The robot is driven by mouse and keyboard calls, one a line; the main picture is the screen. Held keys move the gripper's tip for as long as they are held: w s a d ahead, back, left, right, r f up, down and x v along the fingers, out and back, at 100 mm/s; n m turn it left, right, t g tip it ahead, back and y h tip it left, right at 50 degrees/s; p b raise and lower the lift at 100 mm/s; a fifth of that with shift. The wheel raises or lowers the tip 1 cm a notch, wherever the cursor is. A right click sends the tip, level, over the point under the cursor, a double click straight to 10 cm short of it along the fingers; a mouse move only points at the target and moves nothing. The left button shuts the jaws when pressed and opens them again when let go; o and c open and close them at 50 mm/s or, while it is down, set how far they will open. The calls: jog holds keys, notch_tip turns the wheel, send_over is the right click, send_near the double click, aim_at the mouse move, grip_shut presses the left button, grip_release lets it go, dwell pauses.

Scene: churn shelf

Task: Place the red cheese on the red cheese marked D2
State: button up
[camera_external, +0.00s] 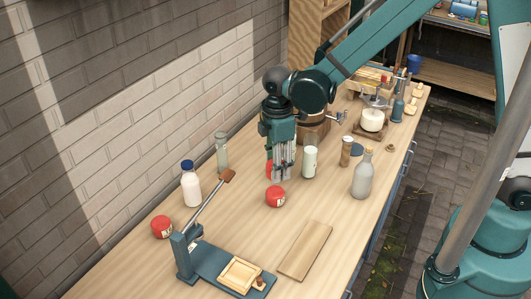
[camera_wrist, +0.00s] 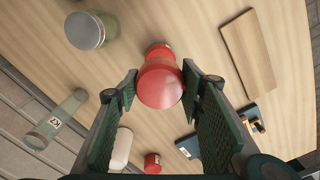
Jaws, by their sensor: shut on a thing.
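My gripper (camera_external: 280,176) is shut on a red cheese (camera_wrist: 160,85), a round red piece between the two fingers. In the outside view the held cheese (camera_external: 269,170) is partly hidden by the fingers. Another red cheese (camera_external: 275,196) with a pale label sits on the table just below the gripper; in the wrist view it shows partly behind the held one (camera_wrist: 158,50). I cannot tell whether the two touch. A third red cheese (camera_external: 162,227) stands at the front left of the table. I cannot read D2 on any label.
A white bottle with a blue cap (camera_external: 190,186), a glass bottle (camera_external: 222,152), a pale cylinder (camera_external: 309,162) and a grey bottle (camera_external: 363,176) stand around the gripper. A teal lever device (camera_external: 215,265) and a wooden board (camera_external: 305,250) lie in front.

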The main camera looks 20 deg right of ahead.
aim_at(275, 191)
jog(key=shift+f, duration=1.2)
jog(key=shift+f, duration=2.1)
jog(key=shift+f, duration=0.1)
jog(key=o, duration=1)
jog(key=shift+c, duration=0.2)
jog(key=shift+r, duration=6.15)
